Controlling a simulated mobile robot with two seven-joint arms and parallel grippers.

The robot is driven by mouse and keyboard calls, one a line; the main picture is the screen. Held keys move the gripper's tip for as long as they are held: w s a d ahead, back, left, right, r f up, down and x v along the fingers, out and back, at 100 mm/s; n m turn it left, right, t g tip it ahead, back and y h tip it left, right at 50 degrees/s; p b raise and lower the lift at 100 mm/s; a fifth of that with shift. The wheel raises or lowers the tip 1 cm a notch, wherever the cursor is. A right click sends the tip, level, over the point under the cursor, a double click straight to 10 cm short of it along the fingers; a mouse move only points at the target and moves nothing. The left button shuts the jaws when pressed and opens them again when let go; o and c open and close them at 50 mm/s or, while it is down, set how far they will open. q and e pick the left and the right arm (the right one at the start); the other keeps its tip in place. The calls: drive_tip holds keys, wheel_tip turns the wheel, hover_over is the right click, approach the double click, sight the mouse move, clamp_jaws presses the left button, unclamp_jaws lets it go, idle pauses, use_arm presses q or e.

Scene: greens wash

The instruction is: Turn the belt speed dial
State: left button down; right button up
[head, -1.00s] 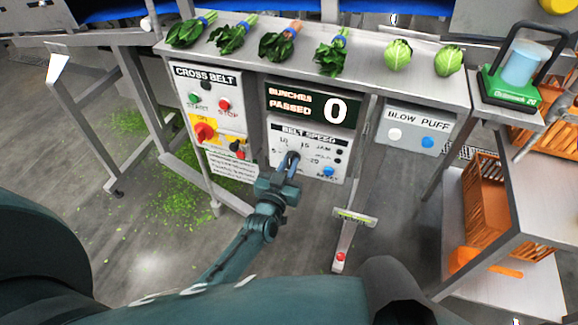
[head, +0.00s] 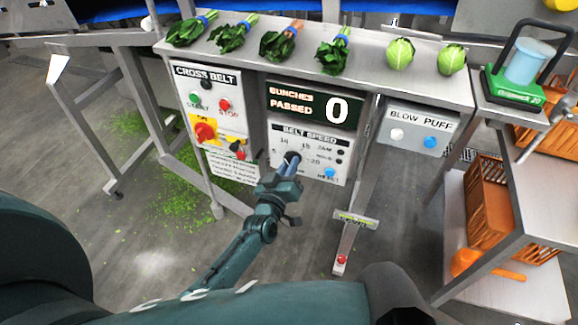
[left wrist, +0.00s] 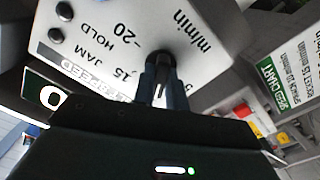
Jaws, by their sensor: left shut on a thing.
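The belt speed dial (left wrist: 161,57) is a dark knob on the white belt speed panel (head: 318,175), below the bunches counter (head: 313,104) that reads 0. Marks 5, 10, 15 and 20 ring it. My left gripper (head: 290,163) reaches up to the panel and is shut on the dial. In the left wrist view its two fingers (left wrist: 160,80) hold the dial from both sides and hide much of it. The dial's exact setting cannot be read. My right gripper is not in view.
The cross belt panel (head: 211,120) with start, stop and a red knob is left of the dial. The blow puff box (head: 413,126) is to the right. Greens lie on the steel shelf (head: 370,46) above.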

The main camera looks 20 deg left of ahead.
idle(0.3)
use_arm(q)
drive_tip(key=c, duration=1.4)
unclamp_jaws()
drive_tip(key=shift+c, duration=0.2)
drive_tip(key=s, duration=1.3)
drive_tip(key=shift+a, duration=0.2)
drive_tip(key=shift+s, duration=0.1)
drive_tip(key=s+d+m+g+h+p, duration=0.2)
drive_tip(key=s+m+g, duration=0.5)
drive_tip(key=s, duration=0.5)
drive_tip(key=shift+s+d+f+m+h, duration=0.35)
drive_tip(key=shift+f+m+h, duration=0.05)
drive_tip(key=shift+m, duration=0.4)
